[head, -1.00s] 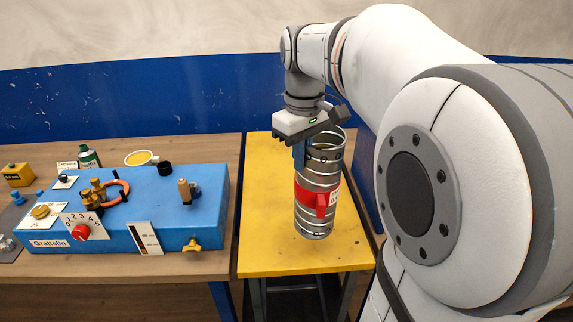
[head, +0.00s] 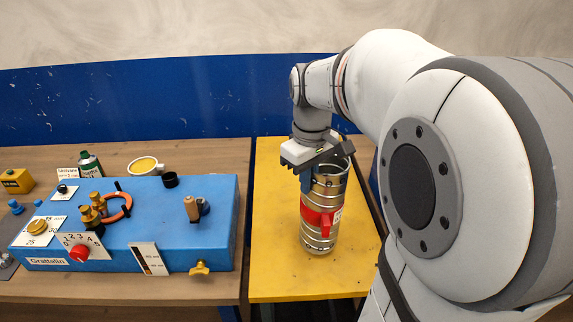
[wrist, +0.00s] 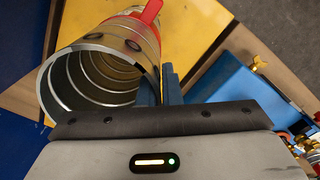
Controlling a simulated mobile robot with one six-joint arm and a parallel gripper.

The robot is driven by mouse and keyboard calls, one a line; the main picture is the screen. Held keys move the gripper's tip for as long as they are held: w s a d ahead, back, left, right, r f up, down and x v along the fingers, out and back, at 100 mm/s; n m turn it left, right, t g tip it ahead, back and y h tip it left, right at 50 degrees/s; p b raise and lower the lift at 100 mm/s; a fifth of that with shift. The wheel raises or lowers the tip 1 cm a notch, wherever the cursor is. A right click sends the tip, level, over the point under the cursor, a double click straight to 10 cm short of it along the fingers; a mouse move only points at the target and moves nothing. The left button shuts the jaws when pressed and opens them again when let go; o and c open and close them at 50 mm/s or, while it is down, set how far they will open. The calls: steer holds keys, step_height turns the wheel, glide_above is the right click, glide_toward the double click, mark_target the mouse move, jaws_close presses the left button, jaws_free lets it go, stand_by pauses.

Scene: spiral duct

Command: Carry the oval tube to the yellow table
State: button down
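The oval tube (head: 323,195) is a shiny ribbed metal duct with a red band and a small white label. It is upright over the yellow table (head: 277,270), its open end up. I cannot tell whether its base touches the tabletop. My gripper (head: 306,182) is at the tube's upper left rim, its blue fingers pinching the wall. In the wrist view the tube (wrist: 100,75) shows its open mouth at the left, and the gripper (wrist: 162,85) has blue fingers at the tube's wall. The yellow table also shows behind it (wrist: 190,30).
A wooden bench (head: 120,288) stands left of the yellow table. It holds a blue box (head: 135,215) with knobs, a green bottle (head: 90,165), a yellow-topped cup (head: 146,166) and a yellow block (head: 15,181). The tabletop around the tube is clear.

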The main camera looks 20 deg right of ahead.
steer(key=shift+f, duration=1.05)
steer(key=shift+f, duration=0.15)
steer(key=c, duration=1.6)
jaws_free()
steer(key=shift+s, duration=0.1)
